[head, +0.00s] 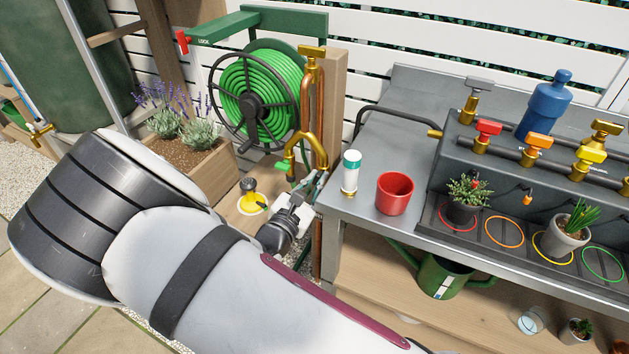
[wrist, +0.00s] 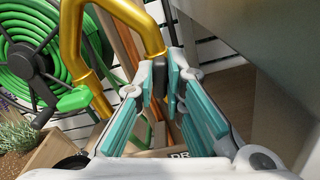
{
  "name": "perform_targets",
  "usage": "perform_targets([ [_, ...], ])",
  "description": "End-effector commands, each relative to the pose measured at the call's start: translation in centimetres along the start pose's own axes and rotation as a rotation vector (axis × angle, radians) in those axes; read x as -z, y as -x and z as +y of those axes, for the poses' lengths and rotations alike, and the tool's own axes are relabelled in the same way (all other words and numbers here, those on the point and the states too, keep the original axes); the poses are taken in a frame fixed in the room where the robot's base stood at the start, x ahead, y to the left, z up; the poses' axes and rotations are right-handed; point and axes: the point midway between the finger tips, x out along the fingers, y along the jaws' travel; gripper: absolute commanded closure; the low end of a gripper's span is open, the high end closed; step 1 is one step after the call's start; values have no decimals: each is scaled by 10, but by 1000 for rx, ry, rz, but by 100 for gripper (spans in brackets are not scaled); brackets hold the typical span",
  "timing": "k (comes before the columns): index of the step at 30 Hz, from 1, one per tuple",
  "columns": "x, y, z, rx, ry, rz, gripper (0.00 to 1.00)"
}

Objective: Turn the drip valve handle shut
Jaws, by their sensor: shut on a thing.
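A brass forked pipe (head: 312,148) stands beside the hose reel, and its gold legs fill the upper part of the wrist view (wrist: 72,40). My gripper (head: 319,179) is at the right leg of the fork. In the wrist view its teal-padded fingers (wrist: 160,82) are closed around the drip valve handle, a small dark piece mostly hidden between the pads. Its exact angle cannot be told. A second, green handle (head: 281,165) is on the left leg, outside the jaws; it also shows in the wrist view (wrist: 75,98). A label reading "DR" (wrist: 180,155) is partly covered below the fingers.
The green hose reel (head: 258,100) is to the left, behind the planter (head: 190,150). The metal bench (head: 375,215) is close on the right, bearing a white bottle (head: 350,175) and red cup (head: 395,193).

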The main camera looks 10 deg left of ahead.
Motion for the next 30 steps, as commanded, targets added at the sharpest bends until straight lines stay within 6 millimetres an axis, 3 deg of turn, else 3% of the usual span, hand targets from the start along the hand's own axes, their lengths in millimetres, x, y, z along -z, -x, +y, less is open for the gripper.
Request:
perform_targets([
  [14,1,0,0,-1,-95,1,100],
  [15,1,0,0,-1,-94,1,82],
  [17,1,0,0,-1,-94,1,69],
  [30,1,9,0,-1,-94,2,69],
])
